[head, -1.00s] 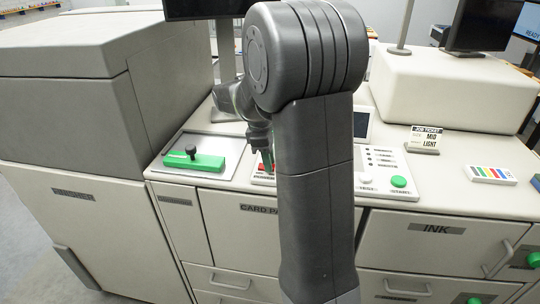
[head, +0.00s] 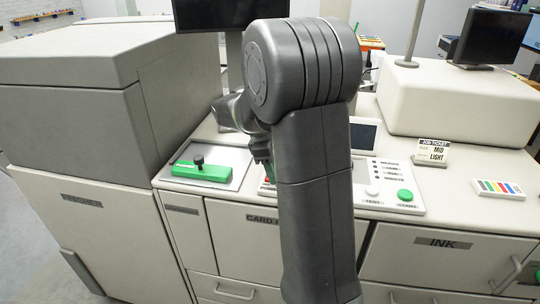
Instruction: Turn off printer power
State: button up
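My gripper (head: 262,152) is above the counter, behind my arm's thick forearm. Its fingertips are small and partly hidden, so I cannot tell whether it is open or shut. The pale control panel (head: 385,203) shows to the right of my arm, with a round green button (head: 405,195), a white button (head: 372,195) and a small screen (head: 363,136). A green block with a black knob (head: 200,172) sits on a grey plate at left.
A large grey cabinet (head: 70,120) stands at left. A job ticket sign (head: 432,150) and a colour strip card (head: 498,189) are on the counter at right. A pale box (head: 455,105) and dark monitors (head: 490,38) are behind. Drawers labelled INK (head: 440,243) are below.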

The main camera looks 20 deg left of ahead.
jog(key=b+v, duration=0.1)
jog(key=v, duration=1.2)
jog(key=shift+r, duration=0.2)
jog(key=p+x, duration=0.1)
jog(key=x, duration=1.2)
jog(key=shift+d+f, duration=0.1)
jog(key=shift+f, duration=0.15)
jog(key=shift+w+f+b, duration=0.1)
jog(key=shift+f+b, duration=0.2)
jog(key=shift+f, duration=0.05)
jog(key=shift+d+r+y, duration=0.1)
jog(key=shift+d+y, duration=0.1)
jog(key=shift+y, duration=0.4)
